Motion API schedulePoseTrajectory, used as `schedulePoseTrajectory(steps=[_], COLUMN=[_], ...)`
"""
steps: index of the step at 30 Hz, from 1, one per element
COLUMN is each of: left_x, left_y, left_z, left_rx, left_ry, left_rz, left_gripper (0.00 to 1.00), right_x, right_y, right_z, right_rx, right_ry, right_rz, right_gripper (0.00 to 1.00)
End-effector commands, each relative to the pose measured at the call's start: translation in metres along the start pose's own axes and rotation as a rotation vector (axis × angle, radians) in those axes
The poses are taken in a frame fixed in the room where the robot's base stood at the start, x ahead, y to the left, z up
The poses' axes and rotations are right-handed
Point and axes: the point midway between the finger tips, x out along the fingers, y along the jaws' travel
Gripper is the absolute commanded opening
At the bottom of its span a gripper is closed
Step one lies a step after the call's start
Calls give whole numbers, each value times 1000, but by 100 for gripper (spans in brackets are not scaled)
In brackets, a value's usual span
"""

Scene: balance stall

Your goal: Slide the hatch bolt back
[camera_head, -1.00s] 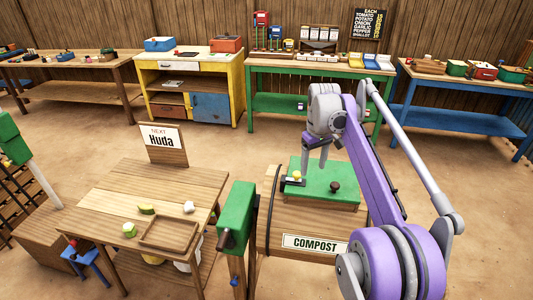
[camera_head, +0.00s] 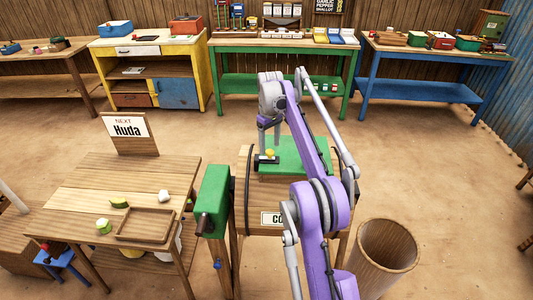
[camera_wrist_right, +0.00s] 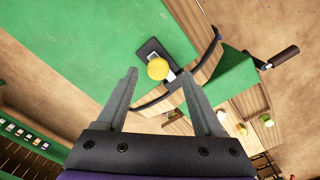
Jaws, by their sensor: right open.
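The hatch bolt has a yellow knob (camera_wrist_right: 158,68) on a dark plate (camera_wrist_right: 150,50), fixed to the green hatch (camera_wrist_right: 85,45) of the compost box. In the head view the yellow knob (camera_head: 270,154) shows at the left edge of the green hatch (camera_head: 300,153). My right gripper (camera_wrist_right: 158,88) is open. Its two fingers point at the knob, which shows between and just beyond the fingertips; I cannot tell the exact gap. In the head view my right gripper (camera_head: 269,140) hangs above the bolt, and my arm hides part of the hatch. My left gripper is out of view.
The compost box (camera_head: 255,195) has a partly hidden sign. A green crank box (camera_head: 213,200) stands close on its left. A wooden table (camera_head: 75,200) with a tray (camera_head: 146,225) is further left. A wooden barrel (camera_head: 388,250) stands right.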

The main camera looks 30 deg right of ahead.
Motion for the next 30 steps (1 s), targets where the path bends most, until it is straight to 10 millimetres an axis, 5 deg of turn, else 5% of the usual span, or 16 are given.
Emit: schedulePoseTrajectory(steps=[4,16,27,30], left_x=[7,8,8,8], left_y=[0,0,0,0], left_z=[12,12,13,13], left_rx=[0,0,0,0], left_ry=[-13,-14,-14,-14], left_rz=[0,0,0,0], left_gripper=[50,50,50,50], right_x=[21,24,24,24], right_y=[6,8,8,8], right_z=[3,2,2,2], right_rx=[2,1,1,1], right_ry=[-2,1,1,1], right_rz=[0,0,0,0], right_gripper=[69,67,0,0])
